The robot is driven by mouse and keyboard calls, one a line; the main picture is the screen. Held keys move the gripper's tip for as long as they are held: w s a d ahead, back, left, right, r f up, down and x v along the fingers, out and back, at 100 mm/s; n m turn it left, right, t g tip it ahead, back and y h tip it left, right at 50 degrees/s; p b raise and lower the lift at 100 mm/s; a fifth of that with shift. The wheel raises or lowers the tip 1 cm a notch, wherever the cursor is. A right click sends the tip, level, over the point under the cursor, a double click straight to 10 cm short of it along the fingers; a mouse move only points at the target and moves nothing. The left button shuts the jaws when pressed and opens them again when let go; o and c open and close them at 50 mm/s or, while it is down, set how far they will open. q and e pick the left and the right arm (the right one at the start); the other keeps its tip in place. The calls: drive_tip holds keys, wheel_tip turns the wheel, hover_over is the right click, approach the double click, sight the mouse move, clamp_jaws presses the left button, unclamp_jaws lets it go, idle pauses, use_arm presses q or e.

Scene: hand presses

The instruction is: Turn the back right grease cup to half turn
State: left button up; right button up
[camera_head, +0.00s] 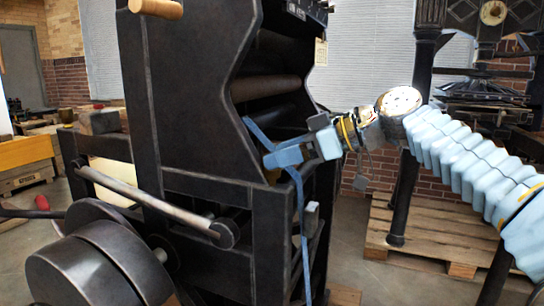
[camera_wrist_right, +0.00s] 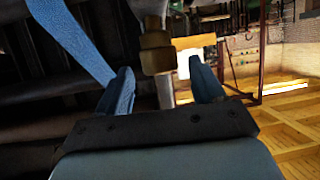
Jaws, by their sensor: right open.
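In the right wrist view, a brass grease cup (camera_wrist_right: 155,60) with a stepped body and a pale upper part stands between the two blue fingers of my right gripper (camera_wrist_right: 161,75). The fingers are apart, with visible gaps on both sides of the brass. In the head view, my right gripper (camera_head: 274,158) reaches in from the right to the side of the black press (camera_head: 195,100). The cup is mostly hidden there, and its turn setting cannot be read. My left gripper is not in view.
A blue strap (camera_head: 304,235) hangs beside my right gripper and also shows in the wrist view (camera_wrist_right: 75,40). A metal bar (camera_head: 150,200) and dark wheel (camera_head: 100,265) are at the front left. Another press stands on a pallet (camera_head: 425,252) at the right.

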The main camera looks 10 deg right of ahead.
drive_tip(key=shift+x, duration=1.4)
drive_tip(key=c, duration=1)
drive_tip(key=shift+o, duration=0.2)
drive_tip(key=shift+f+m+t+b, duration=0.1)
drive_tip(key=shift+m+t+b, duration=0.2)
drive_tip(key=shift+t, duration=0.1)
drive_tip(key=shift+m+t+h, duration=0.5)
drive_tip(key=o, duration=1)
drive_tip(key=shift+c, duration=0.2)
